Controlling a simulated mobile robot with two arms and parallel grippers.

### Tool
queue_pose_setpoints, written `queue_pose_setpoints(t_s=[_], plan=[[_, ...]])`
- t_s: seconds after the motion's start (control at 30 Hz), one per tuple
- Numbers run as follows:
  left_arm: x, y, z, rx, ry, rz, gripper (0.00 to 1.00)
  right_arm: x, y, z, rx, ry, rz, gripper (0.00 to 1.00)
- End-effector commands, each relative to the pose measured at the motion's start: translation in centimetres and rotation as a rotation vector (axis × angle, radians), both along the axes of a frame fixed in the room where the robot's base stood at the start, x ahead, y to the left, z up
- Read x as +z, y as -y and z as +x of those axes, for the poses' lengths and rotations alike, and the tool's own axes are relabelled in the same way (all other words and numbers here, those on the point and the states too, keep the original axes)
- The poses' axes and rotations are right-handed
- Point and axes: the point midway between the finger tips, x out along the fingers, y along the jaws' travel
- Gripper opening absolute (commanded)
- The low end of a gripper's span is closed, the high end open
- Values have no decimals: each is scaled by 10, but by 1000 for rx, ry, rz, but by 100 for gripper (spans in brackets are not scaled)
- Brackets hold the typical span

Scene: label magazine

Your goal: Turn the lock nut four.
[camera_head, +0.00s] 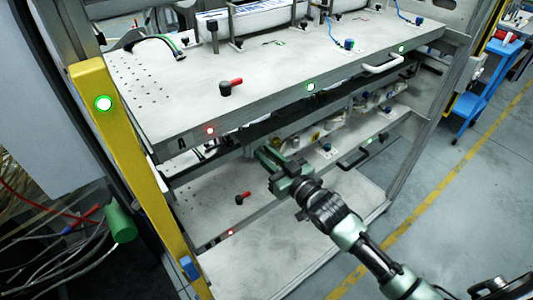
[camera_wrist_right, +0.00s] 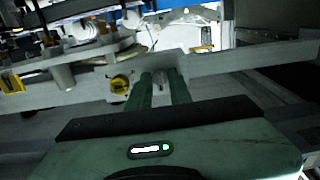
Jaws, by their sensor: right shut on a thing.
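My right gripper (camera_head: 264,154) reaches into the gap under the upper shelf plate, by the mechanism there. In the right wrist view its two green fingers (camera_wrist_right: 161,84) are closed around a small grey part (camera_wrist_right: 158,76), seemingly the lock nut. The fingers hide much of it, and I cannot read any number. A yellow knob with a dark centre (camera_wrist_right: 120,85) sits just left of the fingers, apart from them. My left gripper is not in view.
The upper shelf (camera_head: 170,95) overhangs my right gripper, with a red-handled lever (camera_head: 231,86) on top. The lower shelf (camera_head: 205,205) carries another red-handled lever (camera_head: 243,197). A yellow post (camera_head: 125,160) stands at left.

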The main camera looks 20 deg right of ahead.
Motion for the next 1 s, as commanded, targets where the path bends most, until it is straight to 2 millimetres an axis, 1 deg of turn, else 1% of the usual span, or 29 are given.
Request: queue_pose_setpoints(t_s=[0.5, 0.53, 0.57, 0.87, 0.97, 1.0], plan=[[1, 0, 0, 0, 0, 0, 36, -1, 0, 0, 0, 5, -19, 0], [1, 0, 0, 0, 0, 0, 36, -1, 0, 0, 0, 6, -19, 23], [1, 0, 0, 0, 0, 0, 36, -1, 0, 0, 0, 6, -19, 29], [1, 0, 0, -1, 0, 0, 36, 0, 0, 0, 0, 6, -19, 29], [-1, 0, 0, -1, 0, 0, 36, -2, 2, -6, 0, 5, -19, 29], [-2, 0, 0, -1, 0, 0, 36, -2, 4, -10, 0, 5, -19, 29]])
